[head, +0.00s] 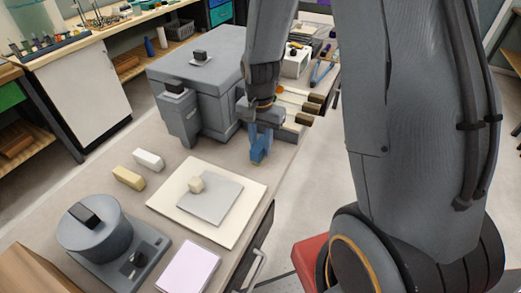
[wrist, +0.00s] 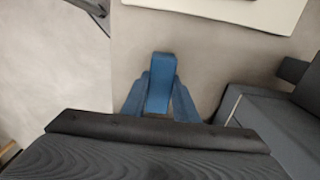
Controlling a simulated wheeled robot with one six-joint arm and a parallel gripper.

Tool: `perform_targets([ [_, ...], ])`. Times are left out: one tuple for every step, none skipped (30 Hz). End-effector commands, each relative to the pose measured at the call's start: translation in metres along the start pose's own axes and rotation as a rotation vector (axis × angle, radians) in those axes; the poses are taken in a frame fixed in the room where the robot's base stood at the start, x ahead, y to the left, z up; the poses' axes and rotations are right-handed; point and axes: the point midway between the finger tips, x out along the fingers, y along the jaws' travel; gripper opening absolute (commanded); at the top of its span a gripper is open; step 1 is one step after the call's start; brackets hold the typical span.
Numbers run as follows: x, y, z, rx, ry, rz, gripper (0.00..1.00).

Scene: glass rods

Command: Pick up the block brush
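My gripper (head: 260,158) has blue fingers and points down above the table near its right edge, beside the grey machine. I cannot say surely which object is the block brush. Several pale bars with brown ends (head: 312,108) lie just behind the gripper. A yellowish block (head: 128,178) and a white block (head: 148,160) lie to the left, apart from it.
The grey machine (head: 208,88) stands close left of my gripper. A round grey device (head: 95,232) and a pale pad (head: 188,268) are nearer. Bare table lies between gripper and board.

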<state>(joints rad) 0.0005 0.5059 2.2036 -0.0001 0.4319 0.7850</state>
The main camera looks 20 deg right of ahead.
Motion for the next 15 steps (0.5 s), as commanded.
perform_targets([
  [0.000,0.000,0.000,0.000,0.000,0.000,0.06],
  [0.000,0.000,0.000,0.000,0.000,0.000,0.03],
  [0.000,0.000,0.000,0.000,0.000,0.000,0.03],
  [0.000,0.000,0.000,0.000,0.000,0.000,0.03],
  [0.000,0.000,0.000,0.000,0.000,0.000,0.03],
  [0.000,0.000,0.000,0.000,0.000,0.000,0.03],
  [0.000,0.000,0.000,0.000,0.000,0.000,0.03],
  [0.000,0.000,0.000,0.000,0.000,0.000,0.03],
  [-0.001,0.000,0.000,0.000,0.000,0.000,0.03],
  [-0.001,0.000,0.000,0.000,0.000,0.000,0.03],
  [-0.002,0.000,0.000,0.000,0.000,0.000,0.03],
  [-0.003,0.000,0.000,0.000,0.001,-0.001,0.03],
  [-0.005,0.000,0.000,0.000,0.001,-0.001,0.03],
  [-0.007,0.000,0.000,0.000,0.001,-0.001,0.03],
  [-0.010,-0.001,-0.001,0.000,0.002,-0.002,0.03],
])
